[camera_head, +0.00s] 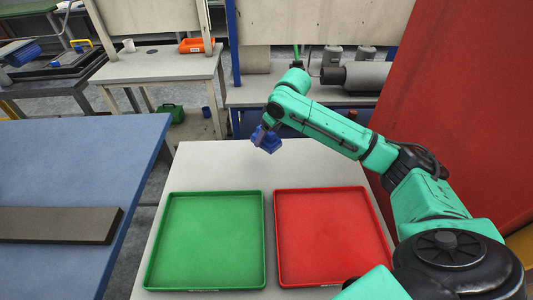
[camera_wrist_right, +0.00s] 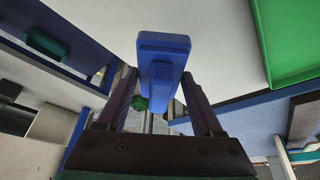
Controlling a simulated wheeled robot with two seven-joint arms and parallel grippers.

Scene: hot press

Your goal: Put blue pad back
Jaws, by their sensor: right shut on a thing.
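My right gripper (camera_head: 264,131) is shut on the blue pad (camera_head: 268,142), a small blue block held above the far edge of the white table. In the right wrist view the blue pad (camera_wrist_right: 163,58) stands between the two dark fingers of my right gripper (camera_wrist_right: 158,103). The pad's broad blue face points away from the wrist. My left gripper does not show in either view.
A green tray (camera_head: 207,284) and a red tray (camera_head: 337,189) lie side by side on the white table (camera_head: 225,153), both empty. A blue table (camera_head: 70,165) with a dark bar (camera_head: 60,225) is at left. A red panel (camera_head: 455,100) stands at right.

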